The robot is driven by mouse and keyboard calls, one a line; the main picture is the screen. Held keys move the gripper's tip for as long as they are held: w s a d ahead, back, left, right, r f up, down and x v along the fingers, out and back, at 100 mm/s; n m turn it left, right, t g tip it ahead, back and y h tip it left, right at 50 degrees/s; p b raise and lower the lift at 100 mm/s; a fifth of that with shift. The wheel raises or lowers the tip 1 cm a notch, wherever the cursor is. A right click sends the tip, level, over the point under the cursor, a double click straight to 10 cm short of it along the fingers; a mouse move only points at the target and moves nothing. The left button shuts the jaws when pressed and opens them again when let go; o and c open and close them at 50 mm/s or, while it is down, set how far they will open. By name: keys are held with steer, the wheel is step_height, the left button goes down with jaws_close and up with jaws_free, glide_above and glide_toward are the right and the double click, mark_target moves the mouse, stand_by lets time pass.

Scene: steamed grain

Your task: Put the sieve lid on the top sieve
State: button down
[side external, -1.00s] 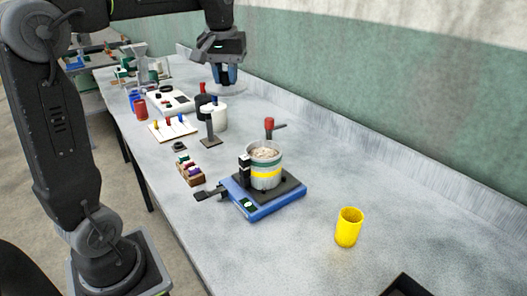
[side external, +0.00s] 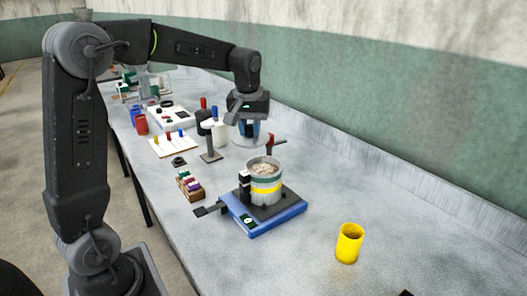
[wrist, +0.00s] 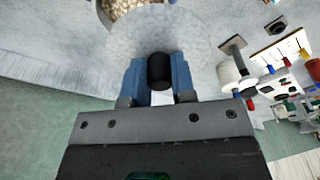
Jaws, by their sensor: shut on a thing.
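The sieve lid is a pale, see-through disc (wrist: 205,40) with a black knob (wrist: 160,72). My gripper (side external: 249,130) is shut on this knob with its blue fingers, which show on both sides of it in the wrist view (wrist: 159,80). The lid hangs below the fingers in the side view, above the bench and behind the sieve stack. The top sieve (side external: 264,168) is open and holds pale grain, above teal and yellow bands. Part of its grain (wrist: 122,8) shows at the top edge of the wrist view, beyond the lid.
The stack stands on a blue burner-like base (side external: 262,222). A red-topped stand (side external: 270,142) is close behind it.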

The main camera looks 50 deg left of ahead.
mark_target(263, 138)
steer(key=w+d+f, duration=0.2)
steer(key=shift+w+d, duration=0.1)
steer(key=shift+d, duration=0.2)
steer(key=shift+f, duration=2)
steer(key=shift+f, duration=0.65)
steer(key=c, duration=0.9)
jaws_free()
steer(key=shift+c, duration=0.2)
